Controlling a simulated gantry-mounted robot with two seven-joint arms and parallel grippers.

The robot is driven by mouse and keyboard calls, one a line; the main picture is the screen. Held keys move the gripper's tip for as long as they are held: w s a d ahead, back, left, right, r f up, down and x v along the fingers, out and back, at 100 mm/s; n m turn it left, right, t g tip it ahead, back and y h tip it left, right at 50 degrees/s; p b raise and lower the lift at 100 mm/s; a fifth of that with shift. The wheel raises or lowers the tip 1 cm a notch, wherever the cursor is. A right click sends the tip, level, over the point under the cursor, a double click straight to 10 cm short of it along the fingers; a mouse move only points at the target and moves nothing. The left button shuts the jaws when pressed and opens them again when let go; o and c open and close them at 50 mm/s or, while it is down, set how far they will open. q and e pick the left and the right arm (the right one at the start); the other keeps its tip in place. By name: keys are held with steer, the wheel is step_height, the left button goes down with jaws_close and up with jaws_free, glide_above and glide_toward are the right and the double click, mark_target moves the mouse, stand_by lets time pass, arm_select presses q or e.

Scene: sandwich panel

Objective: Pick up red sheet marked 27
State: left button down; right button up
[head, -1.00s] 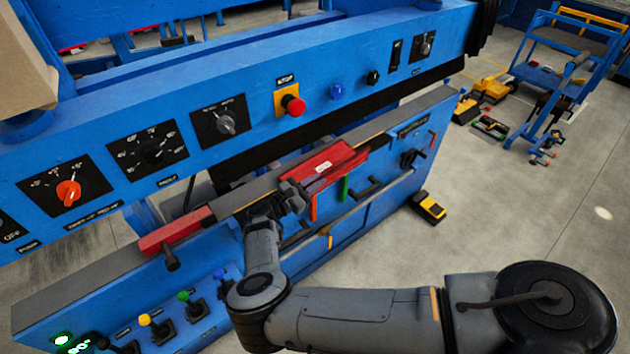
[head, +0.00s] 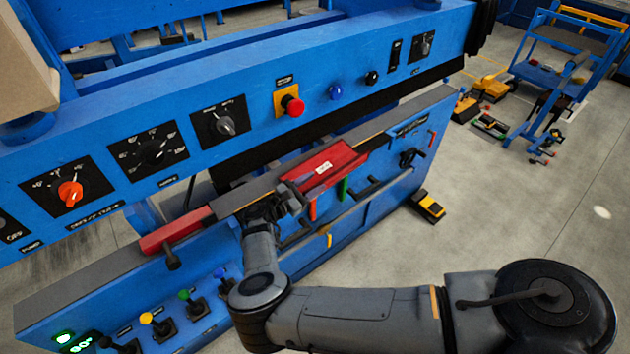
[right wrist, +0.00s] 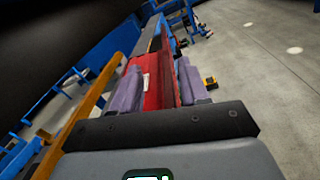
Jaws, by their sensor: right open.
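A red sheet (head: 330,160) with a small white label lies on the grey ledge of the blue machine. The number on the label is too small to read. My right gripper (head: 290,199) is just left of the sheet's near end and is open. In the right wrist view, its two purple-grey fingers stand apart on either side of the red sheet (right wrist: 155,88), which shows in the gap between them. I cannot tell whether either finger touches it. My left gripper is not in view.
Another red piece (head: 178,231) lies on the ledge to the left. The blue control panel (head: 255,125) with knobs and a red stop button (head: 293,105) overhangs the ledge. Levers (head: 190,303) stand at the front left. Open floor (head: 480,215) is at the right.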

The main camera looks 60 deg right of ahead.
steer(key=p+v, duration=0.3)
steer(key=v, duration=0.6)
steer(key=shift+a, duration=0.3)
steer(key=shift+f, duration=0.1)
steer(key=shift+c, duration=0.4)
